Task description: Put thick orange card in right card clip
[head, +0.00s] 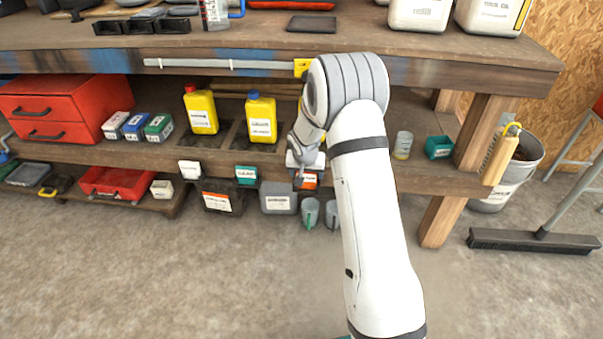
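An orange card (311,181) with a white label shows at the lower shelf's front edge, just below and partly behind my gripper (300,177). My gripper points down at that edge, with its fingers over the card's left part. I cannot tell whether the fingers are shut on the card or whether the card sits in a clip. A white card (190,169) and a teal card (246,174) stand along the same edge to the left. The orange card is the rightmost of the row. Its clip is hidden or too small to make out.
Two yellow bottles (261,118) stand on the lower shelf (160,155) behind the cards. Dark and grey bins (278,199) and small cups (310,212) are below the edge. A table leg (480,135) and a bucket (515,165) are at the right. The floor in front is clear.

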